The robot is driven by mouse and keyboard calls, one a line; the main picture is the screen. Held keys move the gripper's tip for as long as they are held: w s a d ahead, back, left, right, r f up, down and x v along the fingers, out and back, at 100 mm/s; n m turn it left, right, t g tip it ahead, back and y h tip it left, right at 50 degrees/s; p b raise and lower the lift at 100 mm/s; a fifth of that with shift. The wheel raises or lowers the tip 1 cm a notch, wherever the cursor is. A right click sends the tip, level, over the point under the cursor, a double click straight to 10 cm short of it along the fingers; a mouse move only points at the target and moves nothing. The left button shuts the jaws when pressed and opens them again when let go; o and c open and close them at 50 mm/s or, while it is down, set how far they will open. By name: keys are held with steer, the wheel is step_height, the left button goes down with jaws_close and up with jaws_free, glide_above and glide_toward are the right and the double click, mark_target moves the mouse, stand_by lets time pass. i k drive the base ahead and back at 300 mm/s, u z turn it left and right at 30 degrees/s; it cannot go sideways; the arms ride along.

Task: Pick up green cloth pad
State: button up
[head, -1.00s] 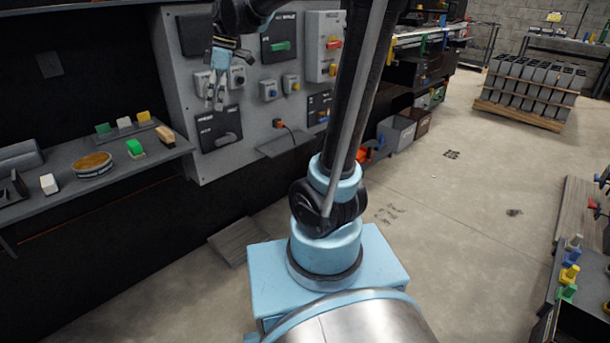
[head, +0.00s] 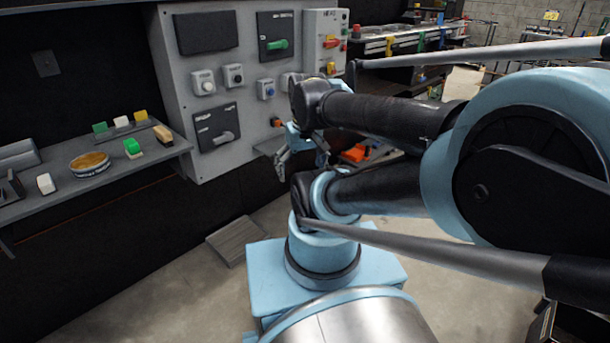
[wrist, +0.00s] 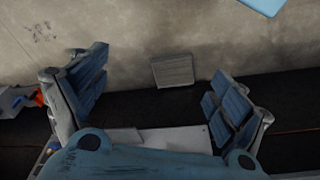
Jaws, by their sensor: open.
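Two green items lie on the dark shelf at the left in the head view. One small green pad (head: 100,127) is at the back, beside a white pad (head: 121,121) and a yellow pad (head: 141,115). A brighter green piece (head: 132,147) sits nearer the front on a pale base. I cannot tell which is the cloth pad.
The shelf (head: 40,213) also holds a round tan-topped tin (head: 90,164), a white block (head: 46,184) and a brown-topped brush-like piece (head: 163,135). The grey control panel (head: 240,130) stands right of the shelf. A grey slatted board (head: 233,240) lies on the floor; it also shows in the wrist view (wrist: 173,71).

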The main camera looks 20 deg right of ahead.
mark_target(132, 147)
steer(key=u, duration=1.1)
